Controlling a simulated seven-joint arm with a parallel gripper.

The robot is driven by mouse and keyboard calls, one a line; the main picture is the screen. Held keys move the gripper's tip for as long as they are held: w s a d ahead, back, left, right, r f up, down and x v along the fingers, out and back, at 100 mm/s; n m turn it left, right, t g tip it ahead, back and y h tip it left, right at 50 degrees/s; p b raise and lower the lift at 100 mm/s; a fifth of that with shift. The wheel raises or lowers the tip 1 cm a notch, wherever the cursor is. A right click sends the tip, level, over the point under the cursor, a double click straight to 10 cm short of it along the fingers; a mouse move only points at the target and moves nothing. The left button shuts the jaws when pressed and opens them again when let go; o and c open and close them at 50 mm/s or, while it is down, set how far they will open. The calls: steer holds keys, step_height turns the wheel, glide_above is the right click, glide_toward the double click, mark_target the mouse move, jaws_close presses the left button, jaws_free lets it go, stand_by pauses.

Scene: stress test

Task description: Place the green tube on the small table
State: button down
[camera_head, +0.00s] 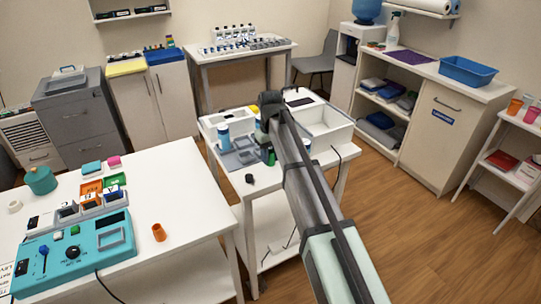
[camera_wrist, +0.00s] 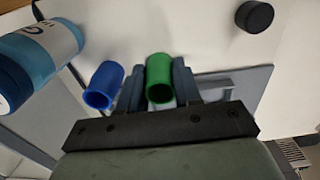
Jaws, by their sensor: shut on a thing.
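The green tube (camera_wrist: 159,68) stands between the two fingers of my gripper (camera_wrist: 157,88) in the wrist view, and the fingers are shut on it. A bit of green also shows beside my arm in the head view (camera_head: 271,158). My gripper is over the white table (camera_head: 262,187) in the middle of the head view; my arm hides much of the gripper. A blue tube (camera_wrist: 104,84) is just left of the left finger in the wrist view. I cannot tell whether the green tube touches what is beneath it.
A blue and white bottle (camera_wrist: 38,58) and a round black piece (camera_wrist: 254,16) are near my gripper. A grey tray (camera_head: 236,158) and a white box (camera_head: 325,125) stand on the same table. A larger white table (camera_head: 185,185) with a teal device (camera_head: 75,255) is at left.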

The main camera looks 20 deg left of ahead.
steer(key=shift+f, duration=0.1)
steer(key=c, duration=0.8)
jaws_free()
step_height(320, 180, up, 12)
steer(key=shift+r, duration=0.1)
